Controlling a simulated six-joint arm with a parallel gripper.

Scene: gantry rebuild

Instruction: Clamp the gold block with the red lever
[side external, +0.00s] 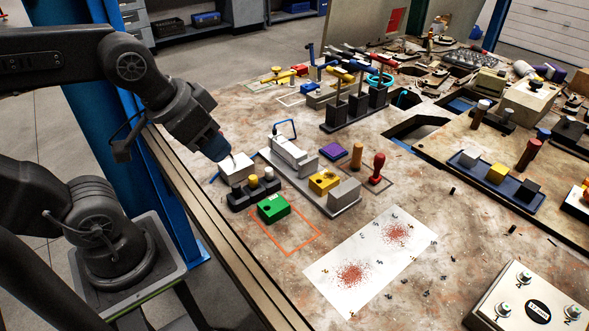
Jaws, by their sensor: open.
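A gold block (323,182) with a dark round mark on top sits on a grey rail fixture (343,209), between a long pale grey block (292,155) and a grey block (344,192). A red upright handle (379,164), apparently the red lever, stands to the right of the fixture; how it connects is unclear. My gripper (227,160) is at the left, close above a white block (237,168) and away from the gold block. It is small and partly hidden by my wrist; nothing shows held in it.
A dark holder (239,198) with small pegs and a green block (273,208) lie left of the fixture. A purple block (333,151) and brown peg (356,156) are nearby. A speckled white sheet (370,260) lies in front.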

